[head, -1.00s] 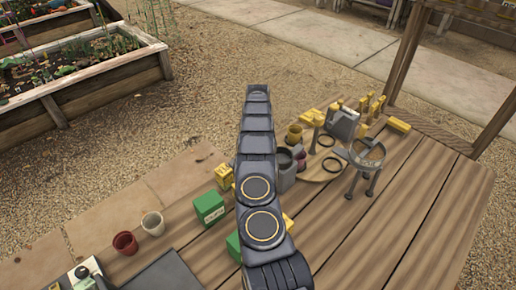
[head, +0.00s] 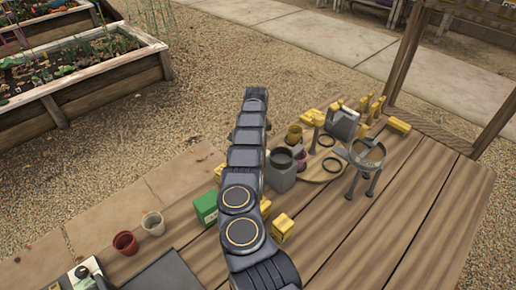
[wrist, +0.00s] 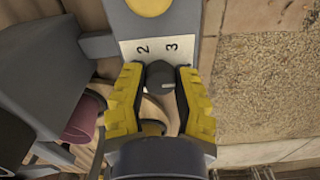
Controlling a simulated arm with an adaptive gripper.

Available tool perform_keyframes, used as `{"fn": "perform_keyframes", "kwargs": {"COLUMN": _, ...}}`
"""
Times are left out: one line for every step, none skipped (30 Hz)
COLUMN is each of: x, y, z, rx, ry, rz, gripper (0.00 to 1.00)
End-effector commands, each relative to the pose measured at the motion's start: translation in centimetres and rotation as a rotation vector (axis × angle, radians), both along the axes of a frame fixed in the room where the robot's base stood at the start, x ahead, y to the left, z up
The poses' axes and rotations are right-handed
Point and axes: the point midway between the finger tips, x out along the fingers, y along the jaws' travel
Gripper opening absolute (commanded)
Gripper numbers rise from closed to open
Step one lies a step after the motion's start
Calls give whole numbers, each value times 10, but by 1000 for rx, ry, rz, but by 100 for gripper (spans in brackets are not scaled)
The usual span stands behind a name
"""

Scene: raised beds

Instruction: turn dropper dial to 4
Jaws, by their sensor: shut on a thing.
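In the wrist view, a dark round dial (wrist: 160,77) sits on a grey body (wrist: 170,18) with a white label plate (wrist: 156,49). The numbers 2 and 3 show on the plate; other numbers are hidden. A short pale mark shows on the dial's face, toward its right side. My gripper (wrist: 158,78) has its two yellow fingers on either side of the dial and is shut on it. In the head view my dark arm reaches out over the bench, and the gripper itself is hidden.
On the wooden bench (head: 400,205) stand a grey pot (head: 283,170), a ring stand (head: 367,155), a green box (head: 205,207) and a yellow block (head: 283,227). A red cup (head: 125,243) and a pale cup (head: 153,223) stand at left. The bench's right side is clear.

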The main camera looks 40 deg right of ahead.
Motion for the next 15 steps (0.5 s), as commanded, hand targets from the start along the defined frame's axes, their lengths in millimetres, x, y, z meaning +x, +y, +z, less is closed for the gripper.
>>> {"fn": "perform_keyframes", "kwargs": {"x": -1, "y": 2, "z": -3, "rx": 7, "ry": 7, "rz": -10, "gripper": 0}}
{"fn": "perform_keyframes", "kwargs": {"x": -1, "y": 2, "z": -3, "rx": 7, "ry": 8, "rz": -15, "gripper": 0}}
{"fn": "perform_keyframes", "kwargs": {"x": -1, "y": 2, "z": -3, "rx": 7, "ry": 8, "rz": -21, "gripper": 0}}
{"fn": "perform_keyframes", "kwargs": {"x": -1, "y": 2, "z": -3, "rx": 7, "ry": 8, "rz": -24, "gripper": 0}}
{"fn": "perform_keyframes", "kwargs": {"x": -1, "y": 2, "z": -3, "rx": 7, "ry": 8, "rz": -27, "gripper": 0}}
{"fn": "perform_keyframes", "kwargs": {"x": -1, "y": 2, "z": -3, "rx": 7, "ry": 8, "rz": -30, "gripper": 0}}
{"fn": "perform_keyframes", "kwargs": {"x": -1, "y": 2, "z": -3, "rx": 7, "ry": 8, "rz": -32, "gripper": 0}}
{"fn": "perform_keyframes", "kwargs": {"x": -1, "y": 2, "z": -3, "rx": 8, "ry": 8, "rz": -33, "gripper": 0}}
{"fn": "perform_keyframes", "kwargs": {"x": -1, "y": 2, "z": -3, "rx": 8, "ry": 8, "rz": -34, "gripper": 0}}
{"fn": "perform_keyframes", "kwargs": {"x": -1, "y": 2, "z": -3, "rx": 8, "ry": 8, "rz": -34, "gripper": 0}}
{"fn": "perform_keyframes", "kwargs": {"x": -1, "y": 2, "z": -3, "rx": 8, "ry": 8, "rz": -34, "gripper": 0}}
{"fn": "perform_keyframes", "kwargs": {"x": -1, "y": 2, "z": -3, "rx": 8, "ry": 8, "rz": -34, "gripper": 0}}
{"fn": "perform_keyframes", "kwargs": {"x": -1, "y": 2, "z": -3, "rx": 8, "ry": 8, "rz": -34, "gripper": 0}}
{"fn": "perform_keyframes", "kwargs": {"x": -1, "y": 2, "z": -3, "rx": 8, "ry": 8, "rz": -34, "gripper": 0}}
{"fn": "perform_keyframes", "kwargs": {"x": -1, "y": 2, "z": -3, "rx": 8, "ry": 8, "rz": -33, "gripper": 0}}
